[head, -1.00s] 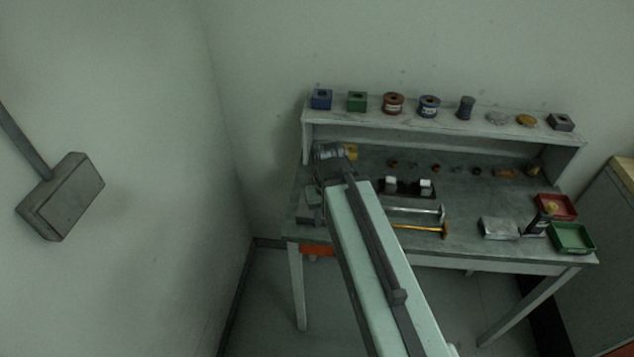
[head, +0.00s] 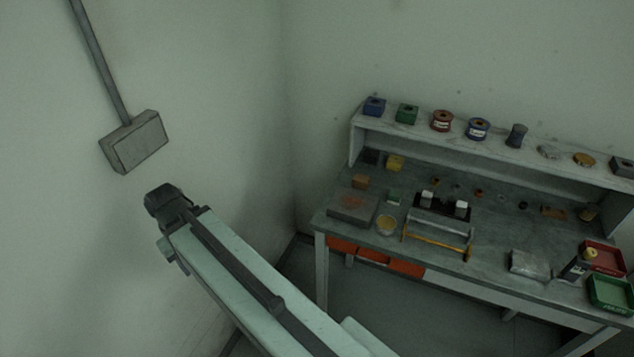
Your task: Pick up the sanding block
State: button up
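The workbench (head: 488,262) stands at the right in the head view, with several small things on it. I cannot tell for certain which is the sanding block. A small orange-brown block (head: 360,181) lies at the bench's left end, behind a grey plate with a rusty patch (head: 352,207). A flat brown piece (head: 553,212) lies farther right, below the shelf. My arm reaches up and left, its dark end joint in front of the bare wall, left of the bench and apart from it. My gripper's fingers do not show.
A yellow block (head: 395,163), a small green block (head: 394,197) and a round yellowish tin (head: 386,225) are near the orange-brown block. The shelf (head: 480,142) overhangs the back. A grey box (head: 137,143) hangs on the left wall.

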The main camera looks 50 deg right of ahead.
aim_at(361, 181)
jog(key=u, duration=0.15)
jog(key=k, duration=1.1)
jog(key=z, duration=0.2)
jog(key=i, duration=2)
